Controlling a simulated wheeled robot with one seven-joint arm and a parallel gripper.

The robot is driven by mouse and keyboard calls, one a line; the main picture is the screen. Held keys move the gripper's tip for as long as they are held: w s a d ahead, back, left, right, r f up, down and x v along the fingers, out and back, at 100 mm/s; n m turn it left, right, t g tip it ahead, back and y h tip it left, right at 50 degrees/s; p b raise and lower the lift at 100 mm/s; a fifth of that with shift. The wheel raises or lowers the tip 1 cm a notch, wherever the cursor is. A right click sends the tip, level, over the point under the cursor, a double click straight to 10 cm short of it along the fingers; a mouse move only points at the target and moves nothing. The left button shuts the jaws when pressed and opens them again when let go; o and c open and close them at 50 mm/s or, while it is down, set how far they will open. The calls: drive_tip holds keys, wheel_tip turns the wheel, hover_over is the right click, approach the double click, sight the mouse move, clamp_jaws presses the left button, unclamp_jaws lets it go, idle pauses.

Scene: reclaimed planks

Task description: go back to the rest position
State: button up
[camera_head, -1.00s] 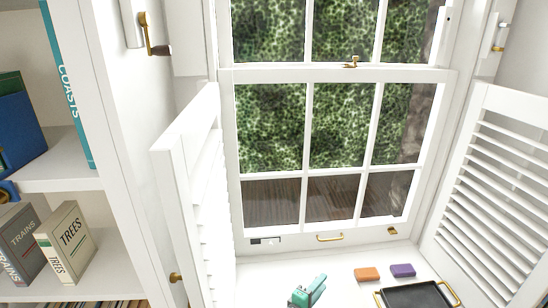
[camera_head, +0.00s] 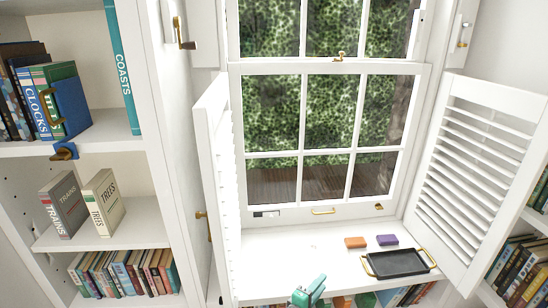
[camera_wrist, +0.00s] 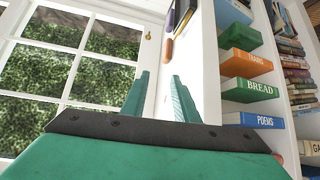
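My gripper (camera_head: 308,292) shows at the bottom middle of the head view, in front of the window sill. In the wrist view its two green fingers (camera_wrist: 159,90) stand apart with nothing between them, so it is open and empty. It is clear of the sill and of the things on it. The rest of my arm is mostly out of view.
An orange block (camera_head: 355,242), a purple block (camera_head: 387,239) and a black tray (camera_head: 398,262) with brass handles lie on the sill (camera_head: 275,260). Open shutters (camera_head: 217,190) flank the window. Bookshelves stand left (camera_head: 140,225) and right, with more books below the sill.

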drive_tip(key=s+a+f+m+y, duration=0.1)
drive_tip(key=s+a+f+y, duration=0.25)
drive_tip(key=s, duration=0.55)
drive_tip(key=s+a+f+m+y, duration=0.15)
drive_tip(key=s+a+f, duration=0.3)
drive_tip(key=s, duration=0.45)
drive_tip(key=s+a+f+m+y, duration=0.1)
drive_tip(key=s+a+f+y, duration=0.25)
drive_tip(key=s, duration=0.55)
drive_tip(key=s+a+r+m+t+y, duration=0.1)
drive_tip(key=s+r+m, duration=0.3)
drive_tip(key=s+r, duration=0.5)
drive_tip(key=s+a+r+m+t+y, duration=0.1)
drive_tip(key=s+a+r+m, duration=0.2)
drive_tip(key=s+r, duration=0.6)
drive_tip(key=s+m, duration=0.1)
drive_tip(key=s, duration=0.6)
drive_tip(key=shift+a+r+t, duration=0.25)
drive_tip(key=shift+t, duration=0.05)
drive_tip(key=shift+s, duration=0.1)
